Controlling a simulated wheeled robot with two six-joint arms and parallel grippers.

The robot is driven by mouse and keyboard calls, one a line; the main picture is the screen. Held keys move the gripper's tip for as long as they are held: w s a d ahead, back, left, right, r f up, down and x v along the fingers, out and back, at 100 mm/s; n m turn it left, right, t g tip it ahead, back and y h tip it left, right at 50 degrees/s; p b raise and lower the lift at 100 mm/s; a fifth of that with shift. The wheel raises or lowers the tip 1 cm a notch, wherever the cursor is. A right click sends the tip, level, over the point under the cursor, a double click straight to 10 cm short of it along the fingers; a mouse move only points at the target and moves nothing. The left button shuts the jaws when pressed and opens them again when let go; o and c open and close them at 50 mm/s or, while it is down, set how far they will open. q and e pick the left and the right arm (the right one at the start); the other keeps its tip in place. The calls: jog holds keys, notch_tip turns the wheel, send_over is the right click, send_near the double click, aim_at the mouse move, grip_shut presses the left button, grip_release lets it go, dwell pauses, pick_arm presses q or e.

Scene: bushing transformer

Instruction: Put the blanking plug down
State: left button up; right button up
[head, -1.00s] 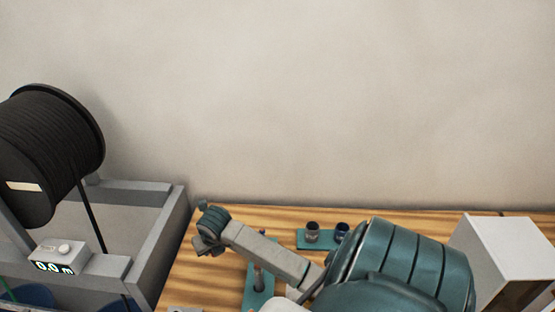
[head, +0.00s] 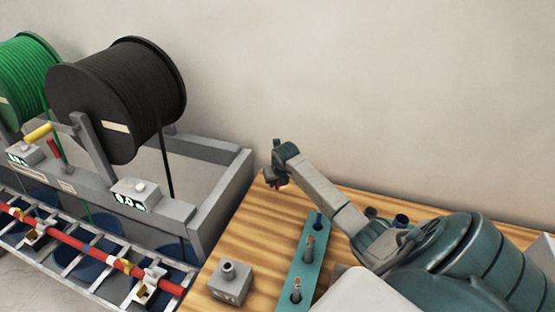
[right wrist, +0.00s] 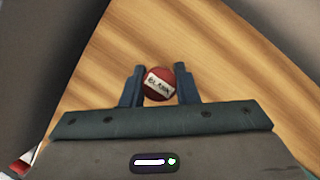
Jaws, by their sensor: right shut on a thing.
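The blanking plug (right wrist: 159,84) is a red round piece with a white label reading "BLANK" in the right wrist view. My right gripper (right wrist: 158,82) is shut on it, one dark finger on each side. In the head view my right gripper (head: 274,180) is above the far left part of the wooden table (head: 232,243), with a small bit of red at its fingers. In the right wrist view bare wood lies behind the plug; the gap between plug and table cannot be judged. My left gripper is not in view.
A teal holder (head: 308,263) with several upright parts stands on the table, beside a grey block (head: 230,283) with a round socket. At left are a black cable reel (head: 120,95), a green reel (head: 25,80) and a rack with a red rod (head: 85,250).

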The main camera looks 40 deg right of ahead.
aim_at(277, 189)
notch_tip(277, 189, down, 3)
jog(key=shift+a, duration=0.1)
jog(key=shift+f, duration=0.2)
jog(key=o, duration=0.9)
jog(key=shift+o, duration=0.2)
jog(key=shift+r, duration=0.15)
